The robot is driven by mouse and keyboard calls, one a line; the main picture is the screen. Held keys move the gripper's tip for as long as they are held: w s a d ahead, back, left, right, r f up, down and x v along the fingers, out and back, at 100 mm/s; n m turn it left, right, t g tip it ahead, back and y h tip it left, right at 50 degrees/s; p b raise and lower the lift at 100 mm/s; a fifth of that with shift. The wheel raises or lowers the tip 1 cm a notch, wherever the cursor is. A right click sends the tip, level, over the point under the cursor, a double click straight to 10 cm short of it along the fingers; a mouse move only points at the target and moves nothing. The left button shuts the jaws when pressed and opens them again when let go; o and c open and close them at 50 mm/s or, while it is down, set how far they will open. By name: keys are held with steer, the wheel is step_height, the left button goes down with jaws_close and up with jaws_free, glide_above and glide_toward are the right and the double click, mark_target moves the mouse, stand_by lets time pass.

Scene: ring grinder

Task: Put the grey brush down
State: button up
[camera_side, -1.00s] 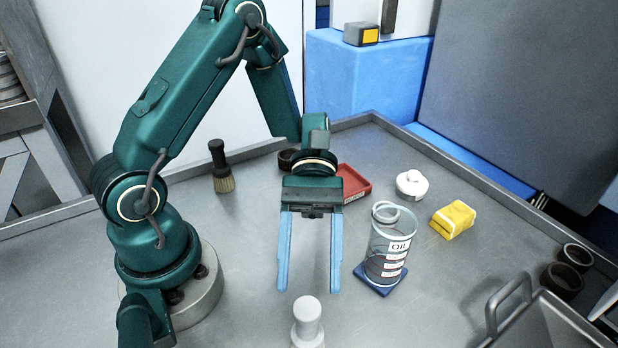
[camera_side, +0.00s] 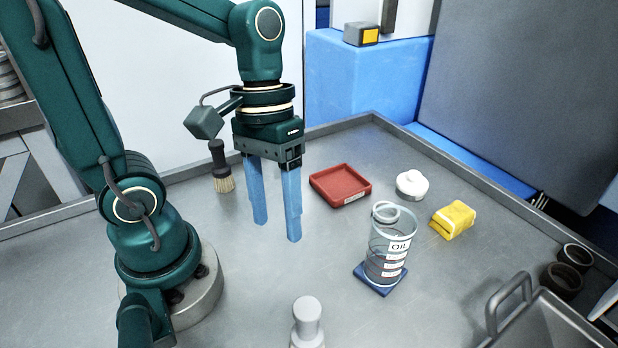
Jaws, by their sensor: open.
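The brush (camera_side: 221,168) stands upright on the grey table, bristles down, with a dark handle and pale tan bristles. It is at the back left, behind and left of my gripper. My gripper (camera_side: 278,232) points down with its two blue fingers apart and nothing between them. The fingertips are in front and to the right of the brush, apart from it. The top of the brush handle is close to a grey block on my wrist in the picture.
A red tray (camera_side: 341,186) lies right of my gripper. An oil container (camera_side: 386,250) stands on a blue mat (camera_side: 378,284). A grey peg (camera_side: 307,322) stands in front.

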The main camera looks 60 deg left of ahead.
steer(key=shift+w+a+r+m+t+y, duration=0.15)
steer(key=shift+a+r+m+t+y, duration=0.4)
steer(key=shift+t, duration=0.55)
steer(key=shift+w+a+r+m+t+y, duration=0.1)
steer(key=shift+a+r+m+t+y, duration=0.25)
steer(key=shift+r+m+t, duration=0.55)
steer(key=shift+w+a+r+m+t+y, duration=0.15)
steer(key=shift+a+r+m+t+y, duration=0.3)
steer(key=shift+t, duration=0.85)
steer(key=shift+f, duration=0.1)
